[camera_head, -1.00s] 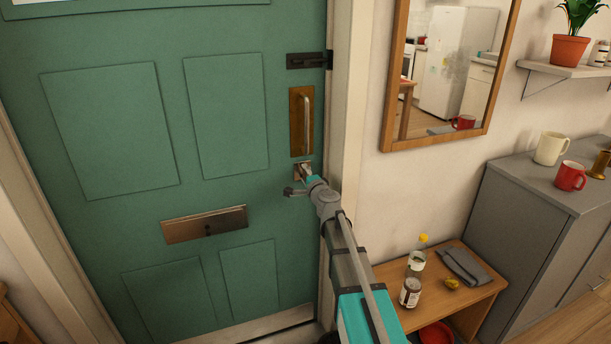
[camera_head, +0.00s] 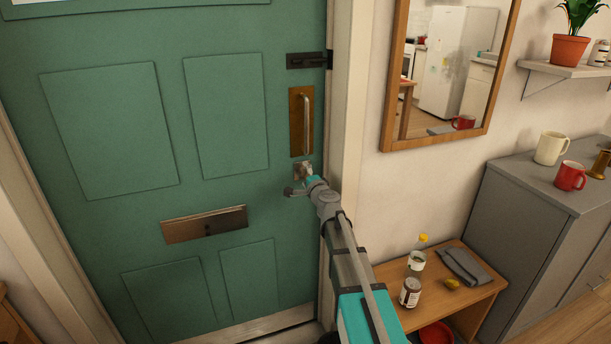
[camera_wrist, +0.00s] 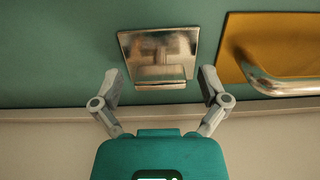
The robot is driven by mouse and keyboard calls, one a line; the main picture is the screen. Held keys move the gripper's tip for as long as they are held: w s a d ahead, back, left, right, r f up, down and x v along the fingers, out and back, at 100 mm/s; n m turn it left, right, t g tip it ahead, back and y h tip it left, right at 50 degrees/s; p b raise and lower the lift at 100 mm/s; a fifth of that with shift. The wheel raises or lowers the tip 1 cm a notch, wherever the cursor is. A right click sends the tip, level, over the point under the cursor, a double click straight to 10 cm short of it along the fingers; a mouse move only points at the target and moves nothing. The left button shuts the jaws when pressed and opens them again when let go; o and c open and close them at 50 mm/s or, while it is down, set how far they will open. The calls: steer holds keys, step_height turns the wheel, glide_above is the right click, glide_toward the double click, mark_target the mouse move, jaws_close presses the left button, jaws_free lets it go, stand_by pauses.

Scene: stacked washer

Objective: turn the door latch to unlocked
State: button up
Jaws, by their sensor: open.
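The door latch (camera_wrist: 158,57) is a square metal plate with a raised turn piece, on the green door (camera_head: 215,100) below the brass pull handle (camera_head: 302,121). In the wrist view it sits ahead of and between my fingertips, with a gap, and nothing is held. My gripper (camera_wrist: 158,86) is open, its two fingers spread to either side of the latch's lower edge. In the head view my gripper (camera_head: 301,186) is at the door's right edge and partly covers the latch (camera_head: 302,171).
A black bolt (camera_head: 308,61) is higher on the door edge, and a letter slot (camera_head: 204,224) is lower left. To the right are a mirror (camera_head: 445,140), a low wooden shelf (camera_head: 480,294) with bottles, and a grey cabinet (camera_head: 520,205).

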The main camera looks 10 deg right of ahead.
steer(key=s+d, duration=0.1)
steer(key=s, duration=1)
steer(key=shift+s+d, duration=0.35)
steer(key=shift+s, duration=0.05)
steer(key=s+a+f+n+g+y, duration=0.4)
steer(key=s+a+f+n+g, duration=0.65)
steer(key=a+n, duration=0.2)
steer(key=s+d+f+n+g+h, duration=0.2)
steer(key=s+d+f+g+h, duration=0.15)
steer(key=s, duration=0.35)
steer(key=s+d+f+n+g+h, duration=0.2)
steer(key=s+d+f+g+h, duration=0.15)
steer(key=s, duration=0.25)
step_height(320, 180, up, 20)
steer(key=p, duration=2.1)
